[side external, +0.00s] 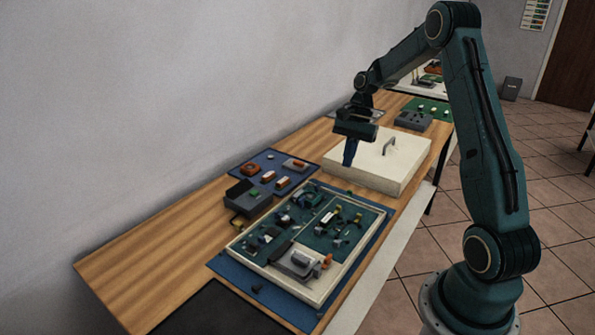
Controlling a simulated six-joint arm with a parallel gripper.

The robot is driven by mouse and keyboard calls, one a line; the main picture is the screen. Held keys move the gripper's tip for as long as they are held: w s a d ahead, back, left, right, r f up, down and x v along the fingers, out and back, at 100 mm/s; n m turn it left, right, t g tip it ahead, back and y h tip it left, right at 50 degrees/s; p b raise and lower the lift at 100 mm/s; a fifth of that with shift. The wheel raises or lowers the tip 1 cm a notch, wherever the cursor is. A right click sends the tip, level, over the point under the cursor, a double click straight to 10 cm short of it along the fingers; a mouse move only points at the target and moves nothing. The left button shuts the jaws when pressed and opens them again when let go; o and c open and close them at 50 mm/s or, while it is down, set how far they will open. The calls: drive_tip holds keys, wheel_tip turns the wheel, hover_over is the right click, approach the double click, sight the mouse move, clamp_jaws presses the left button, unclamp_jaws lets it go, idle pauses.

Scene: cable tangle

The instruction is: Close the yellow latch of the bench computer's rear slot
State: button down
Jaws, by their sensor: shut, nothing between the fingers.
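The bench computer appears to be the open, cream-rimmed tray (318,301) of green circuit boards on a blue mat. Small yellow parts (357,218) show on its right-hand board. They are too small to tell whether one is the yellow latch, or whether it is open. My gripper (348,163) points down with its blue fingers shut and empty. In the picture it is over the left part of a cream panel with a handle (395,172), behind the tray. I cannot tell whether the fingertips touch the panel.
A dark box (249,203) with a yellow part beside it stands left of the tray. A blue mat (268,158) with small orange parts lies behind that. A grey box (413,121) stands at the back. The bench's left front wood (150,265) is clear.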

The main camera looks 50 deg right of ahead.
sight(339, 206)
drive_tip(key=shift+m+y, duration=0.3)
drive_tip(key=shift+m, duration=0.3)
drive_tip(key=d+f, duration=0.1)
drive_tip(key=f, duration=0.1)
drive_tip(key=d+f, duration=0.1)
drive_tip(key=shift+s+d, duration=0.25)
drive_tip(key=shift+d, duration=0.05)
drive_tip(key=shift+a+f, duration=0.1)
drive_tip(key=shift+f, duration=0.05)
drive_tip(key=shift+x, duration=4.85)
drive_tip(key=shift+s, duration=0.1)
drive_tip(key=shift+a, duration=0.1)
drive_tip(key=shift+a, duration=0.95)
drive_tip(key=v, duration=1)
